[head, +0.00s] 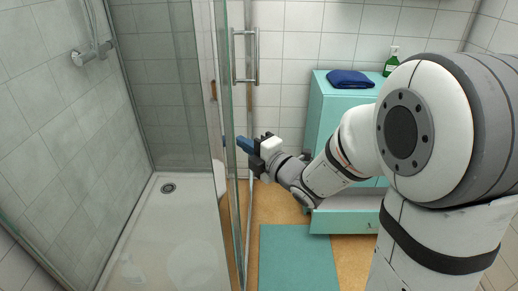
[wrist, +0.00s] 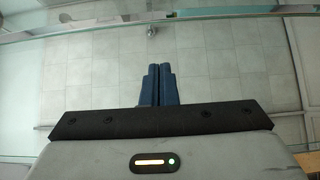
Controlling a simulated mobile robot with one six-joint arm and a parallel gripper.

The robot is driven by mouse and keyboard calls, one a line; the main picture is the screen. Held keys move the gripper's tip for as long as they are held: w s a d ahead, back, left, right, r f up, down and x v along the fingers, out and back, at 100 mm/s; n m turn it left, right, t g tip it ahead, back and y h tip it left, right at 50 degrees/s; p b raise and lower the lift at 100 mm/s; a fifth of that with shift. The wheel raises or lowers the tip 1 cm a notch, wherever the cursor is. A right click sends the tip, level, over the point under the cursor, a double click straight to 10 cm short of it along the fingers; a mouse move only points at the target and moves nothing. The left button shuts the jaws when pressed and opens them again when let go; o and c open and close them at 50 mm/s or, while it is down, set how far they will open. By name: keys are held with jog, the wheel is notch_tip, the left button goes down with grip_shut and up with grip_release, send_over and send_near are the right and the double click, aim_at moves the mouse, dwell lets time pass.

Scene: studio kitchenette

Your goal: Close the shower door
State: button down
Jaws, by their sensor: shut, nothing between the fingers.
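The shower door (head: 241,110) is clear glass, seen at a steep angle in the head view, with a metal bar handle (head: 234,58) high on it. Its exact angle to the shower opening is hard to tell. My gripper (head: 242,143) is at the door's height middle, below the handle, with its blue fingers pointing left at the glass. Whether they touch it I cannot tell. In the wrist view the fingers (wrist: 159,78) are together with nothing between them, in front of grey tiles. A pale metal-and-glass edge (wrist: 200,16) crosses the top of that view.
The white shower tray (head: 150,235) with a drain lies at left, below a shower fitting (head: 92,52). A teal cabinet (head: 340,110) stands at the back right, bearing a folded blue towel (head: 350,79) and a green bottle (head: 391,62). A teal mat (head: 297,258) lies on the floor.

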jog(key=w, duration=0.1)
jog(key=w+a, duration=0.1)
jog(key=w, duration=0.1)
jog(key=w+a, duration=0.1)
jog(key=w, duration=0.1)
jog(key=shift+w+a+p, duration=0.15)
jog(key=shift+w+p, duration=0.05)
jog(key=shift+p, duration=0.1)
jog(key=shift+w, duration=0.65)
